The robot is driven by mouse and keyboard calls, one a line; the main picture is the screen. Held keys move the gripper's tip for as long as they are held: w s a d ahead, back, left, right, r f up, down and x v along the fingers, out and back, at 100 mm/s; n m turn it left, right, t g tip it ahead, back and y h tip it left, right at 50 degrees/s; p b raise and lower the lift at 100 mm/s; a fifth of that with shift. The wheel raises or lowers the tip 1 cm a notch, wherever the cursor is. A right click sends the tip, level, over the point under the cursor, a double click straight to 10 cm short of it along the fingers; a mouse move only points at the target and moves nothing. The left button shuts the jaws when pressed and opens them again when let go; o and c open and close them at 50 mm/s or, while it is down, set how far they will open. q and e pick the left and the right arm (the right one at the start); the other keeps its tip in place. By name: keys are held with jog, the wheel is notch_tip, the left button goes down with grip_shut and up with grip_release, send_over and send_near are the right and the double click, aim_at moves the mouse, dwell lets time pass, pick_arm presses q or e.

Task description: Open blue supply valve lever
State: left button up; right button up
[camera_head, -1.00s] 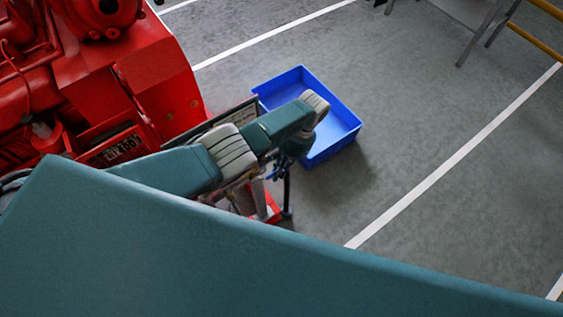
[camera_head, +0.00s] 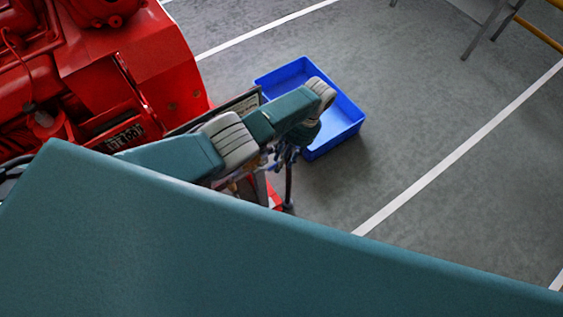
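My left arm comes in from the left across the lower part of the red machine. Its wrist bends down over the near-left side of a blue tray. My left gripper (camera_head: 287,156) hangs below the wrist, small, dark and partly hidden by the arm. I cannot tell if its fingers are open or touching anything. Small bluish parts show around the gripper, but I cannot make out a blue valve lever there. My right gripper is not in view.
The red diesel pumpset (camera_head: 150,65) fills the upper left. The blue tray (camera_head: 343,127) lies on the grey floor beside it. A thin dark post (camera_head: 289,185) stands below the gripper. Metal legs (camera_head: 483,32) show at the upper right. Open floor with white lines lies to the right.

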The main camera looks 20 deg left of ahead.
pick_arm(q)
jog(key=v, duration=1)
jog(key=shift+w, duration=0.15)
jog(key=shift+r, duration=0.15)
